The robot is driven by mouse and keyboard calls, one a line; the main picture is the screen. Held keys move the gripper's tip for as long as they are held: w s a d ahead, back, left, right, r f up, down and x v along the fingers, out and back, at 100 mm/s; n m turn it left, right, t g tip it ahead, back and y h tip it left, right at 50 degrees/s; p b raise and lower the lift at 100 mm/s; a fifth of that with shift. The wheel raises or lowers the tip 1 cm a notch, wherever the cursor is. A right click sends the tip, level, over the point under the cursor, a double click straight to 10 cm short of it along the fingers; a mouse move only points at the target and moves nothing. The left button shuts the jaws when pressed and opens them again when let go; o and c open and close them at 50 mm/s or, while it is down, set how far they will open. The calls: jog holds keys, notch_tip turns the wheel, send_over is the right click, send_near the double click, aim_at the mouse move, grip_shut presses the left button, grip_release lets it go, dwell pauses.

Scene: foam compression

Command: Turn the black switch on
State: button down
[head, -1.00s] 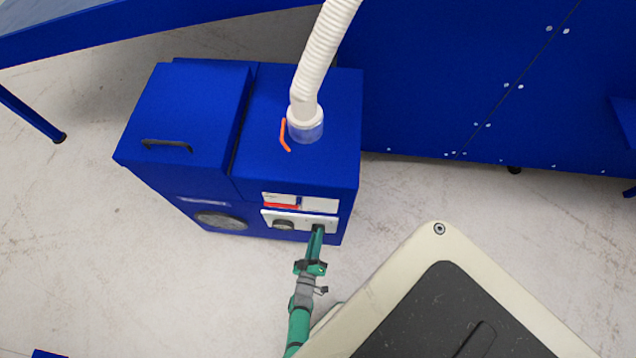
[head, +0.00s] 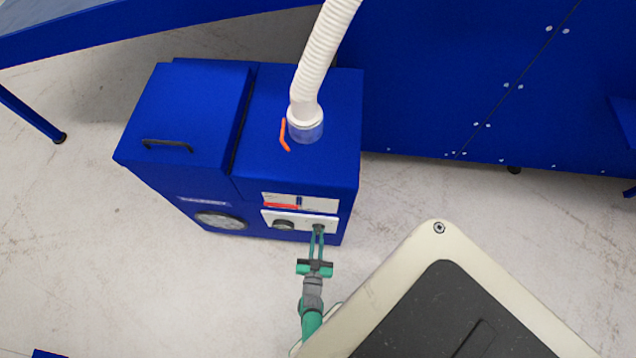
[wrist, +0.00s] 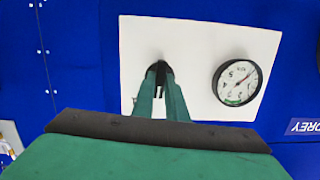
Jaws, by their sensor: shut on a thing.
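The white control panel (head: 300,219) is on the front of the blue machine (head: 300,130). It also shows in the wrist view (wrist: 195,50). My gripper (head: 318,232) reaches the right part of the panel in the head view. In the wrist view my gripper (wrist: 159,68) has its green fingers converging on a small dark thing at the panel, which I take as the black switch (wrist: 159,64). The fingertips are shut on it and cover most of it. Its on or off position cannot be made out.
A round gauge (wrist: 237,82) sits on the panel beside the fingers; it also shows in the head view (head: 283,225). A white hose (head: 322,55) rises from the machine's top. A black handle (head: 167,145) is on the lid. Bare floor (head: 110,270) lies in front.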

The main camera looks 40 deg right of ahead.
jog(key=m, duration=0.3)
jog(key=m+t, duration=0.1)
jog(key=m, duration=0.2)
jog(key=shift+s+f+y, duration=0.1)
jog(key=shift+f+y, duration=0.1)
jog(key=shift+y, duration=0.2)
jog(key=c, duration=0.8)
grip_release()
jog(key=shift+d+r, duration=0.1)
jog(key=shift+o, duration=0.2)
jog(key=f+v, duration=0.1)
jog(key=v, duration=0.6)
jog(key=shift+w+a, duration=0.25)
jog(key=shift+r, duration=0.15)
jog(key=s+a+r+n+t+y, duration=0.3)
jog(key=a+r+n+y, duration=0.35)
jog(key=a+r, duration=0.65)
jog(key=s+a+r+n+y, duration=0.2)
jog(key=r+n, duration=0.3)
jog(key=r, duration=0.9)
jog(key=s+a+r+n+y, duration=0.2)
jog(key=r+n, duration=0.3)
jog(key=r, duration=0.9)
jog(key=shift+a+t+y, duration=0.3)
jog(key=shift+y, duration=0.25)
